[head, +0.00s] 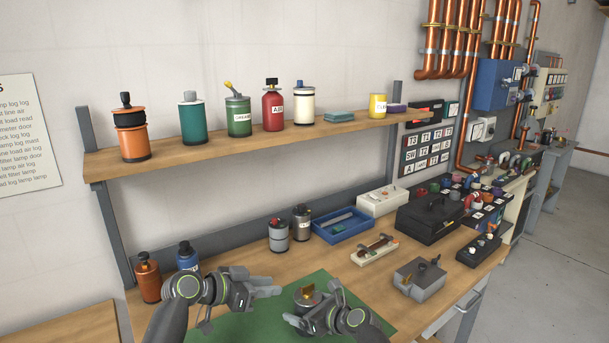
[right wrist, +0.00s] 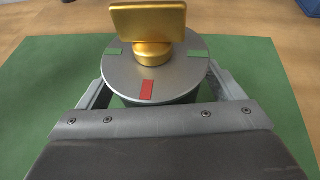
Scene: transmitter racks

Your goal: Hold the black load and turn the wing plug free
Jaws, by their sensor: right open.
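The load (head: 305,299) stands upright on the green mat, partly hidden by my right gripper in the head view. Its grey metal top (right wrist: 122,78) fills the upper middle of the right wrist view, with one red mark and two green marks. The gold wing plug (right wrist: 150,22) sits upright on that top, its wing broad side to the camera. Below the top, the body is mostly hidden. My right gripper (head: 313,304) is open, with one finger on each side of the load; contact cannot be told. My left gripper (head: 250,291) is left of the load, apart from it and over the mat.
The green mat (head: 262,325) lies on the wooden bench. A grey box with a lever (head: 420,281) stands to the right, near a strip with copper parts (head: 374,250). A blue tray (head: 342,226) and black case (head: 430,218) are behind. A shelf (head: 240,138) with canisters is above.

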